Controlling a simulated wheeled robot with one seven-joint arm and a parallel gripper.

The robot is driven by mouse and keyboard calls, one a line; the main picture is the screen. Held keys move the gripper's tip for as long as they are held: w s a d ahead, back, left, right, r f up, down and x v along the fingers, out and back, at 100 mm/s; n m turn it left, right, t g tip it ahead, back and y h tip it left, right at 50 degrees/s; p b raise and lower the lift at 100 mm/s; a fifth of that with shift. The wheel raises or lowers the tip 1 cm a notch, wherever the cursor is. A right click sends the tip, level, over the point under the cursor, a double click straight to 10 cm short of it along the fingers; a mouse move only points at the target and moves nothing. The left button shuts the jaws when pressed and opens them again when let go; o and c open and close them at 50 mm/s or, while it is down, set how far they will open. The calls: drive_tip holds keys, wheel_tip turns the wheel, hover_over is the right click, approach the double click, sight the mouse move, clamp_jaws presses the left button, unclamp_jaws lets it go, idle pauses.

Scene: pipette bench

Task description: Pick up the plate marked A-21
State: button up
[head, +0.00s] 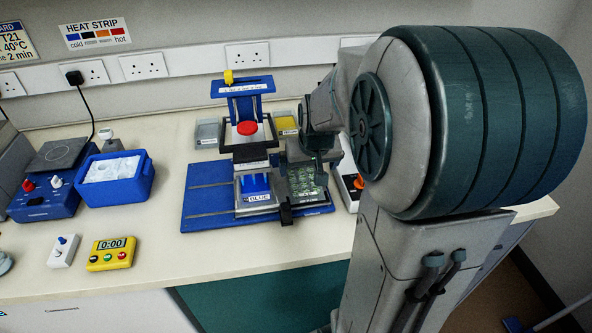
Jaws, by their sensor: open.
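A clear well plate with greenish wells (306,181) lies on the right part of the blue platform of a bench device. A pale label runs along its front edge, but I cannot read it, so I cannot tell whether it says A-21. My gripper (303,166) is open and points down at the back of this plate, close above or around it. The gripper and wrist hide the plate's rear, and I cannot tell whether the fingers touch it.
The blue device (210,200) has a red knob and a slot labelled BLUE left of the plate. A grey tray (207,133) and a yellow tray (286,122) stand behind. A blue ice box (115,178), yellow timer (110,254) and blue hotplate (45,198) stand left.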

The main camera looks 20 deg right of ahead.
sight(303, 181)
drive_tip(key=shift+a+p+x, duration=0.15)
drive_tip(key=shift+p+x, duration=0.05)
drive_tip(key=shift+x, duration=1.4)
drive_tip(key=shift+a+p+x, duration=0.1)
drive_tip(key=shift+p+x, duration=0.1)
drive_tip(key=shift+x, duration=1.4)
drive_tip(key=c, duration=1)
